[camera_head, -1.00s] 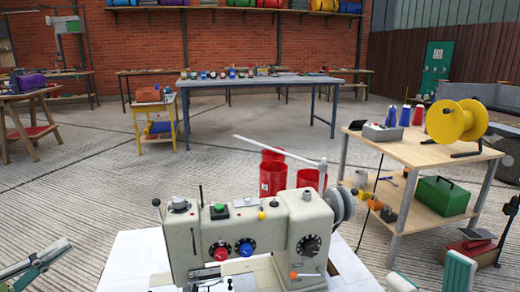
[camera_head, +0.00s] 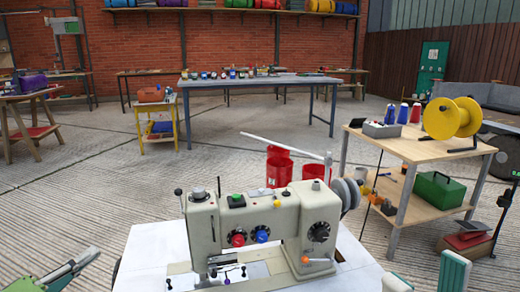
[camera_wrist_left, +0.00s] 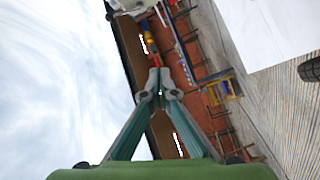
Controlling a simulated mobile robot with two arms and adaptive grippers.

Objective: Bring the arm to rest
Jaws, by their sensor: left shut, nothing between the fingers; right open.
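My left gripper (camera_head: 90,254) is at the lower left edge of the head view, left of the sewing machine and apart from it. In the left wrist view its two green-sided fingers meet at the tips (camera_wrist_left: 160,78), with nothing between them. My right gripper (camera_head: 425,265) shows at the bottom right of the head view as two green and white fingers standing apart, with nothing seen between them. The rest of the right arm is out of view.
A beige sewing machine (camera_head: 260,222) stands on a white table (camera_head: 143,262) in front of me. A wooden bench (camera_head: 417,150) with a yellow spool (camera_head: 452,118) and green toolbox (camera_head: 437,190) is on the right. Red cans (camera_head: 278,170) stand behind the machine. Open floor (camera_head: 60,200) lies left.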

